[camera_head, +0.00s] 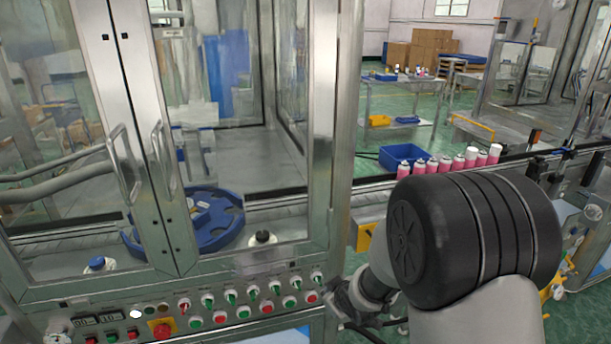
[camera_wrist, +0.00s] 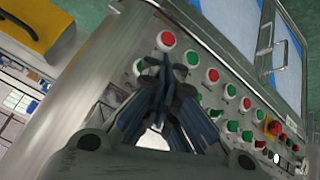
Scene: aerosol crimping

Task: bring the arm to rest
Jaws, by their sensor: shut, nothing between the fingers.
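My gripper (camera_wrist: 166,78) shows in the wrist view with its dark fingers drawn together and nothing between them. It is in front of the machine's control panel (camera_wrist: 190,78), which has rows of red and green buttons and appears tilted in this view. I cannot tell whether the fingertips touch the panel. In the head view my arm fills the lower right, and its large black joint hides part of the line behind it. The gripper's fingers cannot be made out there. The control panel also shows in the head view (camera_head: 240,325), along the machine's lower front.
The glass-doored machine (camera_head: 318,120) stands at left, with a blue rotary wheel (camera_head: 222,235) inside. Several pink cans (camera_head: 445,164) stand along the conveyor, near a blue crate (camera_head: 398,155). A metal table (camera_head: 385,83) stands further back. Green floor shows behind the conveyor.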

